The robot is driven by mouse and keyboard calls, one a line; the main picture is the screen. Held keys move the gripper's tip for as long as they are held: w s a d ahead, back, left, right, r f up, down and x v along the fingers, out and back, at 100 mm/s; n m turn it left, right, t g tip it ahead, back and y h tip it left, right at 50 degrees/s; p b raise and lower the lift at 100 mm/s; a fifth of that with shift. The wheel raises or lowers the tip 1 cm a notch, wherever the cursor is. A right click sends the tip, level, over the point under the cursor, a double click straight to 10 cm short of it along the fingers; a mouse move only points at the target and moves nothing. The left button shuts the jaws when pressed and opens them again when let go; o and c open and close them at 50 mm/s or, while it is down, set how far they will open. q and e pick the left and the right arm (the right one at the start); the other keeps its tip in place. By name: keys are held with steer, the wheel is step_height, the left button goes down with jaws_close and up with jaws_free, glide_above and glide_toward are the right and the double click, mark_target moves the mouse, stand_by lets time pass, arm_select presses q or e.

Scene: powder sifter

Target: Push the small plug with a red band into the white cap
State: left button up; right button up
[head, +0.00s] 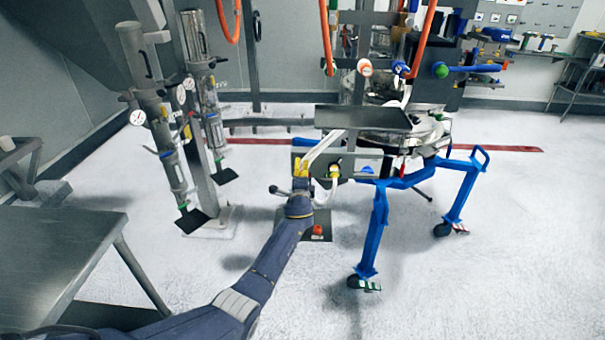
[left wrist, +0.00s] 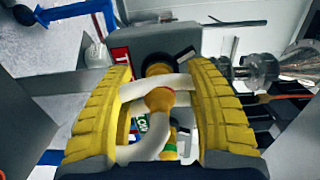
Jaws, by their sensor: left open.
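My left gripper (head: 301,168) is in front of the grey control box under the sifter. In the left wrist view its yellow fingers stand apart (left wrist: 161,75). A white hose and an orange-yellow connector (left wrist: 159,98) show between them; I cannot tell whether the fingers touch either. A yellow and white fitting (head: 334,171) is just right of the gripper in the head view. I cannot clearly make out the plug's red band. A white round end with a red centre (head: 365,67) hangs higher up, but I cannot tell if it is the white cap. My right gripper is not seen.
The sifter's blue wheeled frame (head: 376,230) stands right of my left arm. A metal table (head: 60,255) is at the left, and cylinders with gauges (head: 150,110) stand behind it. Orange hoses (head: 327,40) hang above. The floor at the right is clear.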

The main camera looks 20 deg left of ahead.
arm_select(q)
steer(key=shift+c, duration=0.4)
stand_by(0.6)
jaws_close()
stand_by(0.4)
steer(key=shift+s, duration=0.1)
steer(key=v, duration=0.5)
steer(key=shift+s+d, duration=0.1)
steer(key=shift+s, duration=0.25)
stand_by(0.9)
steer(key=shift+s, duration=0.1)
steer(key=shift+r, duration=0.15)
stand_by(0.4)
